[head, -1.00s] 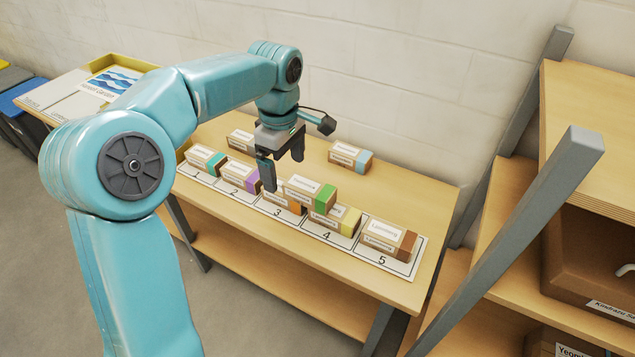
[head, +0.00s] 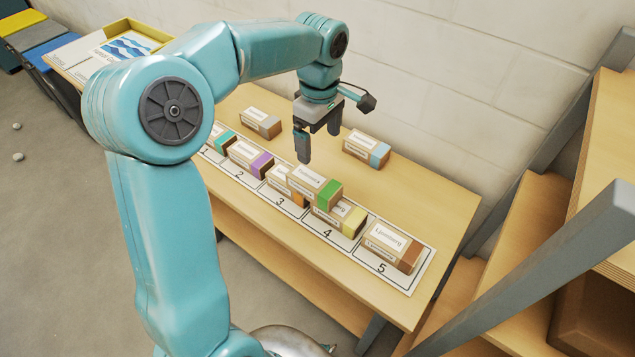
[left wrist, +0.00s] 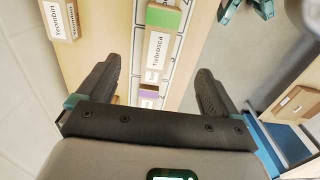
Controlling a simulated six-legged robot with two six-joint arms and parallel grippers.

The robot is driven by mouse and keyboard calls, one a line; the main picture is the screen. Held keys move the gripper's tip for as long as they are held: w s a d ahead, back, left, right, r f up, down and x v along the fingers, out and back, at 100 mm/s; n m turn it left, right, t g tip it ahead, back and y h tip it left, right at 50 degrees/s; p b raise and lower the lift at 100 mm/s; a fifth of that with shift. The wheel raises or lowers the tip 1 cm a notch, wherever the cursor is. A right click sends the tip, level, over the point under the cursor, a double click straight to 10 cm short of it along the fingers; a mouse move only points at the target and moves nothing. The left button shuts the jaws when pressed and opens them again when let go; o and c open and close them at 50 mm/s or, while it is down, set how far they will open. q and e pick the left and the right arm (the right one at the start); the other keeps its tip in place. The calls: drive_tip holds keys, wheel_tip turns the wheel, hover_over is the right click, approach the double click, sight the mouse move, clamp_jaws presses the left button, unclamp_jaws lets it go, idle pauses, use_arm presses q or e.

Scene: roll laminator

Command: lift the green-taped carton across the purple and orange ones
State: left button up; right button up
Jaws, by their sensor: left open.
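The green-taped carton (head: 312,185) lies raised, seemingly resting on the orange-taped carton (head: 285,190) and the yellow-taped carton (head: 340,218). The purple-taped carton (head: 250,160) lies to the left of the orange one, on the numbered strip. My left gripper (head: 318,146) is open and empty, pointing down above and just behind the green-taped carton in the head view. In the left wrist view, the green-taped carton (left wrist: 158,50) shows beyond and between the spread fingers (left wrist: 155,85), and purple tape shows nearer the palm. The right gripper is not in view.
A teal-taped carton (head: 221,138) and a brown-taped carton (head: 390,246) stand at the strip's ends. Wooden shelving (head: 600,160) is at the right, with a grey post in front.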

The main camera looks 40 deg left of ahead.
use_arm(q)
hover_over(317, 181)
drive_tip(key=f, duration=0.8)
drive_tip(key=shift+d+f, duration=0.1)
drive_tip(key=shift+d, duration=0.1)
drive_tip(key=shift+s+f, duration=0.15)
drive_tip(key=shift+f, duration=0.35)
drive_tip(key=shift+a+f+p, duration=0.1)
drive_tip(key=shift+f+p, duration=0.35)
drive_tip(key=shift+f, duration=2.25)
drive_tip(key=c, duration=1.1)
